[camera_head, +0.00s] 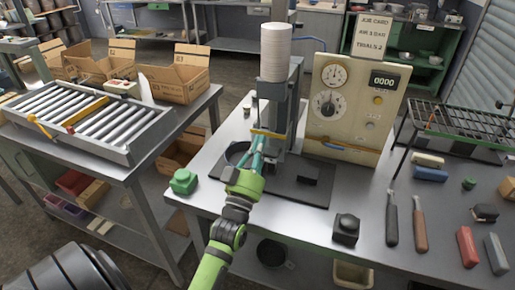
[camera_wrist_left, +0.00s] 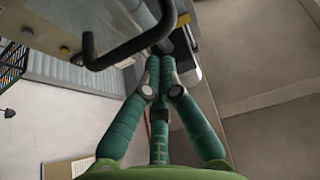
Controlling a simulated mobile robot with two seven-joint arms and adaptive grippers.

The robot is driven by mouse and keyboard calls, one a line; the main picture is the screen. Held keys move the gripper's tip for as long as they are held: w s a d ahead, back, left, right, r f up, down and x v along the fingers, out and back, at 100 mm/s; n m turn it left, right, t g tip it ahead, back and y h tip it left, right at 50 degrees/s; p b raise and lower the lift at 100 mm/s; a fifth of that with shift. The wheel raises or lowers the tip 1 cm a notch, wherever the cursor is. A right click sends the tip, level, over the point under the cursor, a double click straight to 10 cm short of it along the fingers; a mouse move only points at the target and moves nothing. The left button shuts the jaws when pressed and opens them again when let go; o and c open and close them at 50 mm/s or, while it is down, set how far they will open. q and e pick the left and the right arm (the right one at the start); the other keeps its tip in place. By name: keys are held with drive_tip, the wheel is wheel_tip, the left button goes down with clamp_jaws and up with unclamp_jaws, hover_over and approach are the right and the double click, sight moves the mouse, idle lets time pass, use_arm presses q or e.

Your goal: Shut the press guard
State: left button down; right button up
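The press (camera_head: 288,90) stands on the grey bench with a tall white cylinder (camera_head: 276,52) on top. A yellow bar (camera_head: 268,134) crosses its front and looks like part of the guard; the guard's other parts are hard to make out. My left gripper (camera_head: 258,142) is at the press front, its fingertips just below and against or very near this bar. In the left wrist view its teal fingers (camera_wrist_left: 160,58) converge with nothing visible between them. A black bent bar (camera_wrist_left: 120,52) passes close to the tips. My right gripper is not in view.
A green block (camera_head: 184,181) and black block (camera_head: 346,228) stand near the bench front. A beige control panel (camera_head: 350,105) is right of the press. Tools and a wire rack (camera_head: 465,120) fill the right side.

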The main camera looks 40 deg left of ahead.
use_arm(q)
drive_tip(key=s+d+r+g+b, duration=0.1)
drive_tip(key=s+d+g, duration=0.25)
drive_tip(key=s, duration=0.55)
drive_tip(key=shift+h, duration=0.5)
drive_tip(key=w+a+b, duration=0.1)
drive_tip(key=w, duration=0.2)
drive_tip(key=w+f, duration=0.1)
drive_tip(key=w, duration=0.2)
drive_tip(key=w+a+b, duration=0.1)
drive_tip(key=w, duration=0.1)
drive_tip(key=shift+w+a+f+b, duration=0.3)
drive_tip(key=shift+w+a+b, duration=0.05)
drive_tip(key=shift+w, duration=0.05)
drive_tip(key=shift+s+f, duration=0.15)
drive_tip(key=shift+f, duration=0.2)
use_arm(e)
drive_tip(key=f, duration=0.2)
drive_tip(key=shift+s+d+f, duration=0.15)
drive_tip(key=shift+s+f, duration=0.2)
